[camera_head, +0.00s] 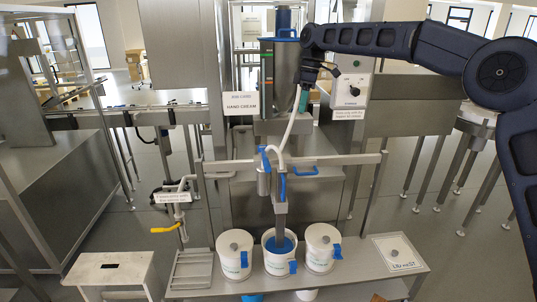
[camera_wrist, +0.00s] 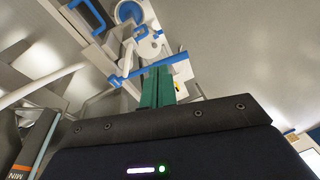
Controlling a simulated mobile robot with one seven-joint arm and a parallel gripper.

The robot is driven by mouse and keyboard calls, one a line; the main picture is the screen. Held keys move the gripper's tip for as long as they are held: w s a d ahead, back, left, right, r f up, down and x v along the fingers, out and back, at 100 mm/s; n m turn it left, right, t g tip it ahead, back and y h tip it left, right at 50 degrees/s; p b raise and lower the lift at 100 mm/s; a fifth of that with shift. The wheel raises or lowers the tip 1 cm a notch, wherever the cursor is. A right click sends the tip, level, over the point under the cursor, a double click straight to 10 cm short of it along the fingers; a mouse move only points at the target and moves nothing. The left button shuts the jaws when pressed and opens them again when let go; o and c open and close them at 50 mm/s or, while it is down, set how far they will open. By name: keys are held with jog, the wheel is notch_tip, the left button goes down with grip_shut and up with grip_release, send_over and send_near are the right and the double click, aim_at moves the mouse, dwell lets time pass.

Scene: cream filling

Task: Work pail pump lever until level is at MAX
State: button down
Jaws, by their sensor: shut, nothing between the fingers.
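The steel pump (camera_head: 280,207) stands upright in the open middle pail (camera_head: 279,267), with blue handle-like parts near its top. I cannot tell which blue part is the lever. A white hose (camera_head: 293,127) rises from it to the steel tank (camera_head: 285,78). The tank's gauge strip (camera_head: 266,92) has coloured marks; the level is unreadable. In the wrist view an orange "MIN" mark (camera_wrist: 21,173) shows at lower left. My gripper (camera_head: 304,101) is shut and empty in front of the tank, well above the pump. Its green fingers (camera_wrist: 157,86) point down; beyond them is a blue bar (camera_wrist: 143,70).
A lidded pail stands left (camera_head: 234,255) and another right (camera_head: 321,248) of the middle one, on a steel shelf (camera_head: 350,267). A rail (camera_head: 330,160) crosses behind the pump. A switch box (camera_head: 352,90) is right of the tank. A white stool (camera_head: 110,270) stands lower left.

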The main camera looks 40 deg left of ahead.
aim_at(267, 162)
jog(key=s+a+f+n, duration=0.2)
jog(key=s+a+f, duration=0.1)
jog(key=s+a, duration=0.2)
jog(key=shift+s+a+f+g, duration=0.25)
jog(key=shift+a+g, duration=0.15)
jog(key=shift+a, duration=0.6)
jog(key=x, duration=1.4)
jog(key=shift+d, duration=0.3)
